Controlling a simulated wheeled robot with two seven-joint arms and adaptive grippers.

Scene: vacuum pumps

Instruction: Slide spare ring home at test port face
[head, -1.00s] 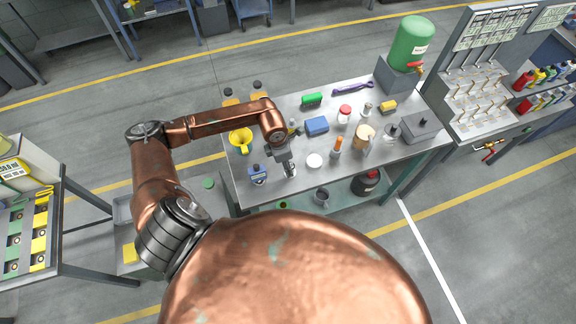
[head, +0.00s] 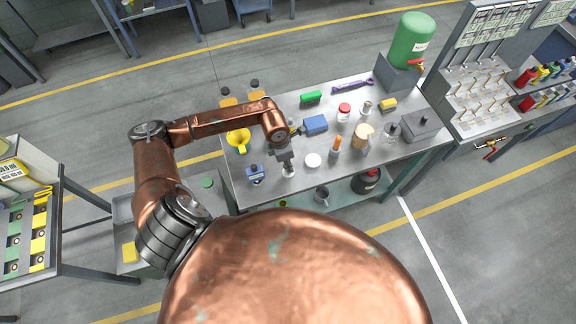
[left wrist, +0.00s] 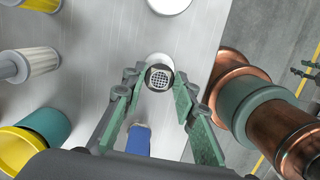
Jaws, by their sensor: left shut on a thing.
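My left gripper (head: 288,168) is low over the front part of the grey bench, left of a white disc. In the left wrist view its two green-padded fingers (left wrist: 160,88) are shut on a small dark round piece with a pale mesh face, which I take to be the spare ring (left wrist: 160,77). A pale round surface (left wrist: 158,60) shows just behind it, perhaps the port face. I cannot tell whether the ring touches it. My right gripper is not in view.
The bench's front edge is close by.

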